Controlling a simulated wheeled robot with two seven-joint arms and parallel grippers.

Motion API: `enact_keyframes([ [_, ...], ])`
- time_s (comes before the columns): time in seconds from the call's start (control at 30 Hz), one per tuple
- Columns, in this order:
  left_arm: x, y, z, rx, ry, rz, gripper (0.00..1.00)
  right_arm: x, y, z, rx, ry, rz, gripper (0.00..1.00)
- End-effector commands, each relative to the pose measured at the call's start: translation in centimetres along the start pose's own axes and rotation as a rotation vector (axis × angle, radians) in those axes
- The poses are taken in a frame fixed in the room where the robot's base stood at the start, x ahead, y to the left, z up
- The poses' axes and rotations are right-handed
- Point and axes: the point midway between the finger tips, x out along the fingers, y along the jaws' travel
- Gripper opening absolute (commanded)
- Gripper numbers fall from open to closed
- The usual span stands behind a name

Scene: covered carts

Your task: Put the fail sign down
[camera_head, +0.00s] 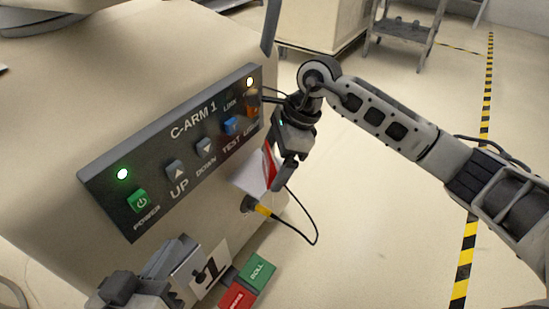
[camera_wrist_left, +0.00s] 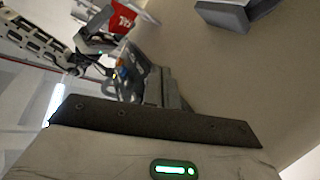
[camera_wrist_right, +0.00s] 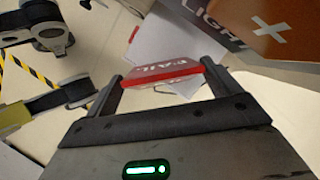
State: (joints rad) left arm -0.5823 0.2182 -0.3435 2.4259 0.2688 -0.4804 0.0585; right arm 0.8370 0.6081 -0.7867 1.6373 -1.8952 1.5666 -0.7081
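The fail sign (camera_head: 269,165) is red and white. In the right wrist view the sign (camera_wrist_right: 163,73) spans the gap between the fingertips, with its lettering on the red face. My right gripper (camera_head: 285,172) is shut on it, beside the right end of the C-ARM 1 panel. A white sheet or shelf (camera_head: 246,177) lies just behind and below the sign; I cannot tell whether they touch. My left gripper (camera_head: 180,268) is low in the head view, below the panel. Its fingers (camera_wrist_left: 162,88) look close together with nothing clearly between them.
The C-ARM 1 panel (camera_head: 185,140) with buttons is on the large beige covered cart (camera_head: 60,110). Near my left gripper are a white card marked 1 (camera_head: 211,268), a green block (camera_head: 257,271) and a red block (camera_head: 236,296). A black cable (camera_head: 314,228) hangs below the sign. Floor at right is open.

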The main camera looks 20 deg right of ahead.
Motion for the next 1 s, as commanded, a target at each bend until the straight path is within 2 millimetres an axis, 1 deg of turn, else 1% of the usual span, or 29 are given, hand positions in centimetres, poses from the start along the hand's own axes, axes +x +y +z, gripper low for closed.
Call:
enact_keyframes([
  [0.17,-0.1,0.1,-0.3,0.006,0.001,-0.002,0.0,-0.3,0.0,0.1,0.0,0.0,0.0,0.89],
  [0.27,-0.3,0.1,-1.0,0.031,-0.004,-0.014,0.0,-1.4,0.0,0.6,0.0,0.0,0.001,0.89],
  [0.3,-0.3,0.0,-0.7,0.038,-0.01,-0.019,0.0,-1.9,-0.1,0.4,0.0,0.002,-0.002,0.89],
  [0.47,-0.4,-0.2,-0.8,0.071,-0.032,-0.038,0.0,-5.4,-0.1,0.4,0.0,0.002,-0.004,0.89],
  [0.6,-0.7,-0.6,0.2,0.101,-0.075,-0.056,0.0,-8.5,-0.1,0.4,0.0,0.002,-0.005,0.89],
  [0.7,-0.8,-0.8,1.0,0.105,-0.111,-0.064,0.0,-10.3,-0.1,0.4,0.001,0.001,-0.003,0.89],
  [0.83,-0.8,-1.2,1.7,0.104,-0.145,-0.072,0.0,-11.9,0.0,0.3,0.001,0.002,-0.001,0.89],
  [1.0,-0.7,-1.5,2.0,0.102,-0.159,-0.08,0.0,-12.8,0.0,0.3,0.0,0.0,0.0,0.89],
])
